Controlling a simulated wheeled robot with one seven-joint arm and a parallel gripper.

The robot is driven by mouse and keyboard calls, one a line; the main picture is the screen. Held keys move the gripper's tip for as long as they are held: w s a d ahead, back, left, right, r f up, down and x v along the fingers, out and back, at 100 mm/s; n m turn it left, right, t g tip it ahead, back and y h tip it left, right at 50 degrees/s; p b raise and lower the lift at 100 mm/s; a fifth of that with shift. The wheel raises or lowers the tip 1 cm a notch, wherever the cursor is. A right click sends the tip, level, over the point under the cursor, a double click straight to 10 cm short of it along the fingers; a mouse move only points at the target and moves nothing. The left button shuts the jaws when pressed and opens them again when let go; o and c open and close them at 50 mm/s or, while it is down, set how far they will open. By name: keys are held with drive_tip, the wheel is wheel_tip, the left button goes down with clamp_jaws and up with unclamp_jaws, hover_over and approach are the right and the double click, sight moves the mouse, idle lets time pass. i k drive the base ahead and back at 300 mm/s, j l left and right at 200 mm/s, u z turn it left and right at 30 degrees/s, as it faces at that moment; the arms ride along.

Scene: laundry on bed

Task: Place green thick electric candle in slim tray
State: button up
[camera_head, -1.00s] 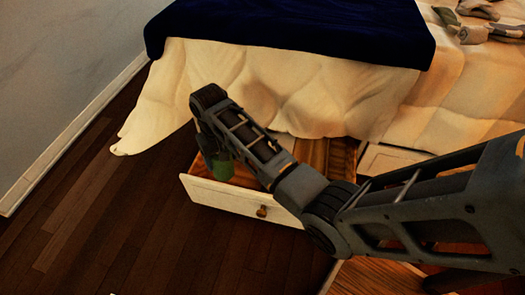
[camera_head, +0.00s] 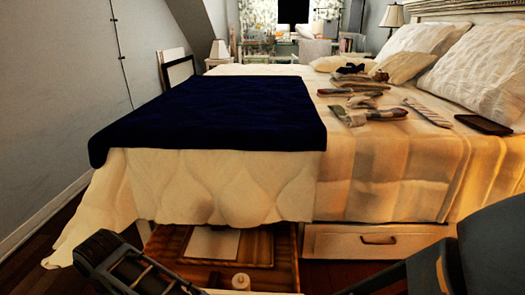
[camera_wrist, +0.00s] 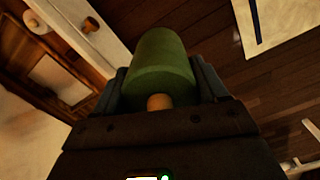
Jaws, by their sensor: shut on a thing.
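The green thick candle (camera_wrist: 158,62) is held between the fingers of my gripper (camera_wrist: 160,85) in the wrist view. A small orange-brown piece shows at its near end. In the head view my fingertips and the candle are out of sight; only part of my arm shows at the lower left. A dark, flat rectangular thing (camera_head: 483,125) lies on the right side of the bed; I cannot tell whether it is the slim tray. A flat pale thing (camera_head: 213,242) lies in the open drawer.
The open wooden drawer (camera_head: 265,248) juts from under the bed and holds a short pale cylinder (camera_head: 241,281). The bed (camera_head: 390,180) bears a dark blue blanket (camera_head: 215,115), several clothes (camera_head: 365,105) and pillows (camera_head: 455,50). A shut drawer (camera_head: 375,242) is beside it.

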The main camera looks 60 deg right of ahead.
sight(481, 124)
drive_tip(key=k+j+z, duration=0.1)
drive_tip(key=z, duration=0.25)
drive_tip(key=k+z, duration=0.45)
drive_tip(key=z, duration=0.25)
